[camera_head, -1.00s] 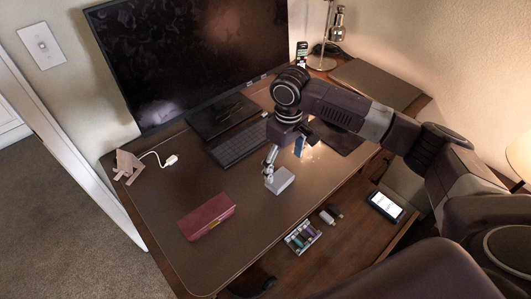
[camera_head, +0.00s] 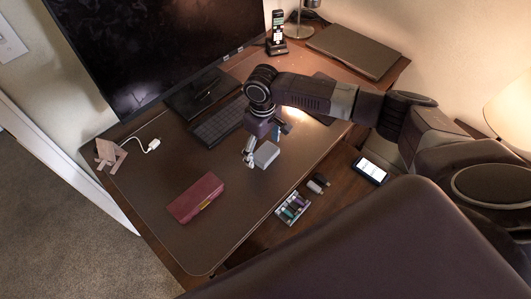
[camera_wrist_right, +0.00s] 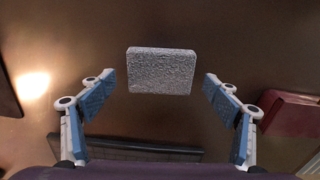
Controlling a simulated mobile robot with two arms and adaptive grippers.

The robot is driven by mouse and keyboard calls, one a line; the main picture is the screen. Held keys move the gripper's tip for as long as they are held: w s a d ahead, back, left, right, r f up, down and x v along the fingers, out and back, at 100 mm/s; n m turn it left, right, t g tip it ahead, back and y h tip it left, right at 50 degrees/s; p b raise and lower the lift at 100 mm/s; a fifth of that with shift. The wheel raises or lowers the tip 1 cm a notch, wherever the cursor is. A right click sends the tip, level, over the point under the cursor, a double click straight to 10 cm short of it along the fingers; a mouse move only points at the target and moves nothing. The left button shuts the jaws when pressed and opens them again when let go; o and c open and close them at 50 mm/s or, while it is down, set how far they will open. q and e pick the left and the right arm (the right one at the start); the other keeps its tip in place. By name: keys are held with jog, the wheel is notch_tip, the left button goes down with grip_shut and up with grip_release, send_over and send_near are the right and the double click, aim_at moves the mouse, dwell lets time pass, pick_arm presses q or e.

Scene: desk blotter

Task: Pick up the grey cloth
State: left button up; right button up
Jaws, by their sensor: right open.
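The grey cloth (camera_head: 266,155) looks like a small folded block and lies on the dark desk blotter (camera_head: 160,229), near its front edge. It also shows in the right wrist view (camera_wrist_right: 161,60), at the upper middle, between and just beyond the two fingertips. My right gripper (camera_head: 265,140) points down over the cloth in the head view. Its blue-padded fingers (camera_wrist_right: 160,80) are spread wide, one on each side of the cloth, with gaps on both sides and nothing held. My left gripper is in neither view.
A dark red case (camera_head: 195,197) lies left of the cloth. The keyboard (camera_head: 218,122) and monitor (camera_head: 165,45) stand behind. A tray of small spools (camera_head: 292,207) and a phone (camera_head: 370,170) lie near the front. The blotter between cloth and case is clear.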

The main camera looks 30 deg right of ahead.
aim_at(263, 150)
jog(key=c, duration=1)
jog(key=shift+r, duration=0.1)
jog(key=shift+c, duration=0.2)
notch_tip(263, 150, up, 20)
jog(key=b, duration=0.1)
jog(key=shift+o, duration=1.2)
jog(key=c, duration=0.3)
